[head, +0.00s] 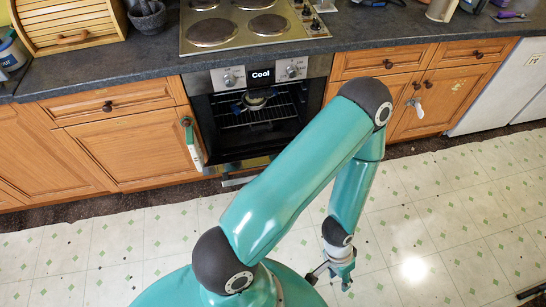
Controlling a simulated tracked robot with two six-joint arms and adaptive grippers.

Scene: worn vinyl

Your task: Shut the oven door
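The oven (260,115) is built in under the counter, with a "Cool" display between two knobs. Its dark cavity, wire rack and a small pan (256,101) inside show plainly. A pale band at the lower front looks like part of the oven door (238,166). I cannot tell how far the door stands open. My arm hides the oven's lower right. My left gripper (330,279) points down over the floor, right of and nearer than the oven, apart from it. Its fingers look spread and empty.
Wooden cabinets (125,145) flank the oven. The hob (245,25) and a bread box (70,22) are on the dark counter. The tiled floor (440,220) is clear at right.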

